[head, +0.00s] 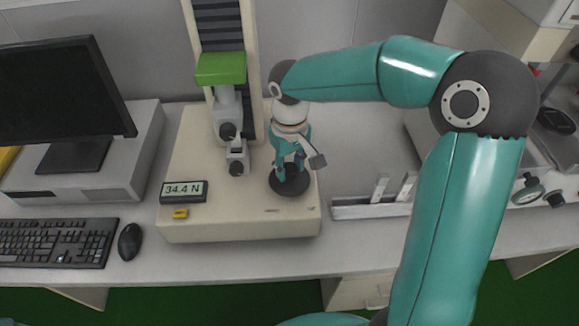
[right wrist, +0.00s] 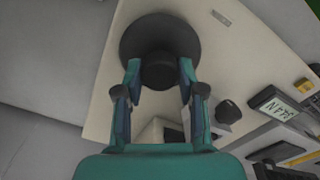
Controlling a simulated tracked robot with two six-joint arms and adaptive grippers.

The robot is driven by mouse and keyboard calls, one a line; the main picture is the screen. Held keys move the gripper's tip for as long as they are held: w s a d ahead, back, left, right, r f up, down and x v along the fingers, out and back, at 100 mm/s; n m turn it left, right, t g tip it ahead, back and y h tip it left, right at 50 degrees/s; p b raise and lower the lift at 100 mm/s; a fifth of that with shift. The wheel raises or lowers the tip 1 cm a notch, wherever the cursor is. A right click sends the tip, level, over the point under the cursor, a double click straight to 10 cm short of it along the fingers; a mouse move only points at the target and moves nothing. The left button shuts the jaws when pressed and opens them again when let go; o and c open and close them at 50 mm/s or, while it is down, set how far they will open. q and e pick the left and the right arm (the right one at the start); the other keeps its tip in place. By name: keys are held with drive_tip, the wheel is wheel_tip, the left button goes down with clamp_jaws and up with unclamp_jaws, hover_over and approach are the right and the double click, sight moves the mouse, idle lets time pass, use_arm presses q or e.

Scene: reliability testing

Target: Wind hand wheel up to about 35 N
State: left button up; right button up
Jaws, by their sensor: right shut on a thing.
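The hand wheel (head: 290,185) is a dark round disc on the front right of the test stand's cream base. It also shows in the right wrist view (right wrist: 135,35), with a dark round hub in its middle. My right gripper (head: 287,168) points down over the wheel from above. In the right wrist view its fingers (right wrist: 159,72) are closed on both sides of the hub. The force display (head: 184,191) on the base's front left reads 34.4 N. My left gripper is in neither view.
The test stand column (head: 222,30) carries a green crosshead (head: 221,68) with a grey fixture below. A small yellow part (head: 180,213) sits by the display. A monitor (head: 62,90), keyboard (head: 58,243) and mouse (head: 130,241) are on the left. A metal rail (head: 370,208) lies right of the base.

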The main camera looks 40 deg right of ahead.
sight(289, 168)
idle(0.3)
drive_tip(key=o, duration=1.1)
drive_tip(key=shift+o, duration=0.2)
wheel_tip(289, 168, up, 12)
